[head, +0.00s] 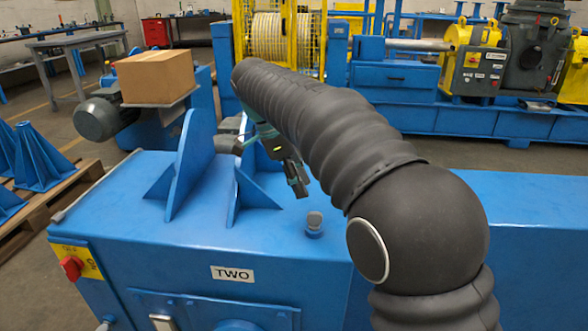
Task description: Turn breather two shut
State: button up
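A small grey breather knob (315,219) stands upright on a short blue base on top of the blue housing (270,243). The housing bears a white label "TWO" (232,273) on its front face. My gripper (297,180) hangs from my arm behind the knob and a little to its left, apart from it and slightly above the housing top. Its dark fingers point down, seen from the side; whether they are apart or closed does not show. Nothing shows held in it. The breather's inner state, open or shut, does not show.
Upright blue bracket plates (192,155) rise left of my gripper. A cardboard box (156,77) sits on a support behind them. A red switch (71,267) is on the housing's left end. My black-sleeved arm covers the housing's middle right. The housing top around the knob is clear.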

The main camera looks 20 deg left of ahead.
jog(key=shift+v, duration=1.65)
jog(key=s+d+r+n+t+y, duration=0.15)
jog(key=d+n, duration=0.25)
jog(key=d, duration=0.7)
jog(key=s+d+n+g+y, duration=0.1)
jog(key=s+d+n, duration=0.2)
jog(key=d, duration=0.8)
jog(key=s+d+f+n+t+y, duration=0.1)
jog(key=s+d+f+n+t, duration=0.3)
jog(key=s+d+f+n, duration=0.4)
jog(key=s+d+f, duration=0.4)
jog(key=s+d, duration=0.1)
jog(key=s, duration=0.3)
jog(key=shift+d+y, duration=0.35)
jog(key=shift+d, duration=0.05)
